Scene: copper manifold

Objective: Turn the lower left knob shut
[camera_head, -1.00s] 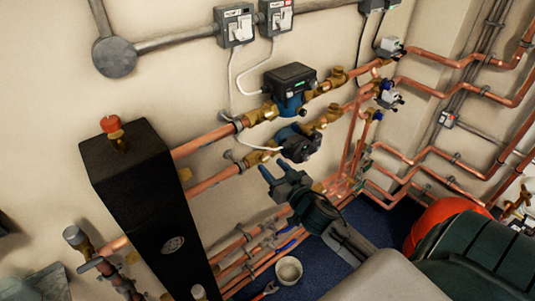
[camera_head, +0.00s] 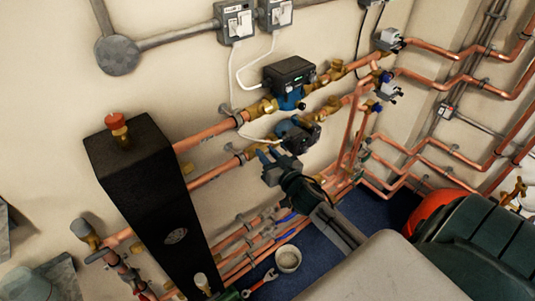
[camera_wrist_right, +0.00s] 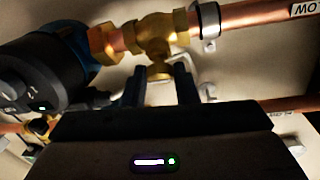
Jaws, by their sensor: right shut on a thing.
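The lower left knob (camera_wrist_right: 160,70) is a brass knob under a brass valve body (camera_wrist_right: 154,32) in the right wrist view. My right gripper (camera_wrist_right: 160,84) has one finger on each side of it and is shut on it. In the head view the right gripper (camera_head: 270,156) reaches up to the brass valve (camera_head: 250,153) on the lower copper pipe, left of the lower pump (camera_head: 299,135). There the gripper hides the knob. My left gripper is not in view.
The upper pump (camera_head: 288,80) and its copper pipe run just above. A tall black vessel (camera_head: 145,190) stands to the left. Pipes crowd the right wall.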

